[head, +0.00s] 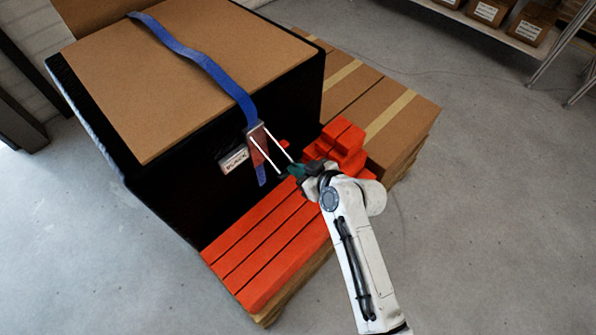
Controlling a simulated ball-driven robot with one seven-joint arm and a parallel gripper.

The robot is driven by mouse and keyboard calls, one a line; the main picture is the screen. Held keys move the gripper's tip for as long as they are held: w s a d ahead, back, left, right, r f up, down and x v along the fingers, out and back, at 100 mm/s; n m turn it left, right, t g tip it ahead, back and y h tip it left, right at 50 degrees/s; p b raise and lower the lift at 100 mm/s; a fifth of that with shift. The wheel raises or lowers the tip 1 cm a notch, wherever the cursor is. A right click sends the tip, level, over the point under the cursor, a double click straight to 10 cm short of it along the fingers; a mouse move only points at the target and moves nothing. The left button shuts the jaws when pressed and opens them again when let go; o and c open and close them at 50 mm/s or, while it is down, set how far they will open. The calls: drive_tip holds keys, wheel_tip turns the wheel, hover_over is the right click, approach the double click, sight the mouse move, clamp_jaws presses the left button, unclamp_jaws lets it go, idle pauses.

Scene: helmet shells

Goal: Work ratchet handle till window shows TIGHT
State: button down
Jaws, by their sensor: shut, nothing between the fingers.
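A blue strap (200,58) runs over the top of a large black-sided load (170,185) and down its near face. My gripper (294,171), with dark green fingers, is shut and empty near the handle's outer end. I cannot tell whether it touches the handle.
Orange-red blocks (262,245) lie in rows before the load, and more are stacked (345,140) just right of my gripper. Taped cardboard boxes (385,105) stand behind them. A shelf with boxes (490,12) is at the upper right. The grey floor (490,200) is clear on the right.

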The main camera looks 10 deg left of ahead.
drive_tip(key=w+a+f+t+y+b, duration=0.2)
drive_tip(key=f+b, duration=0.4)
drive_tip(key=b, duration=1.5)
drive_tip(key=w+a+f+t+y+b, duration=0.3)
drive_tip(key=w+a+f+y+b, duration=0.1)
drive_tip(key=b, duration=1.8)
drive_tip(key=shift+a+f+y, duration=0.3)
drive_tip(key=shift+a+f, duration=0.55)
drive_tip(key=shift+f, duration=0.5)
